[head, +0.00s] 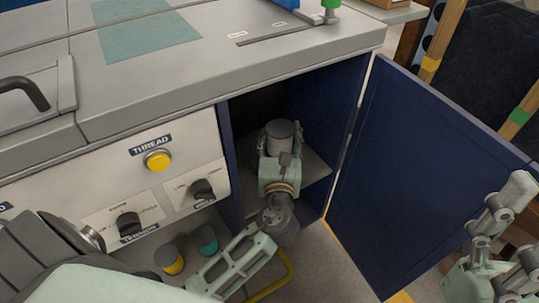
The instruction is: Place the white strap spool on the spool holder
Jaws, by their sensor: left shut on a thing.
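My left gripper (284,152) reaches into the open cabinet and is shut on a pale grey-white cylinder (280,131), which looks like the white strap spool in shade. The spool's top shows; its lower part is hidden by the gripper. It is over the cabinet's inner shelf (316,166); I cannot tell whether it touches the shelf. The spool holder cannot be made out in the dark interior. My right gripper (498,235) is at the right edge, partly cut off, in front of the door; its finger opening is unclear.
The blue cabinet door (440,170) stands open on the right. The grey worktop (230,75) overhangs the opening. A panel with a yellow button (158,160) and black knobs is left of it. Yellow-banded (169,260) and teal (205,239) cylinders stand below the panel.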

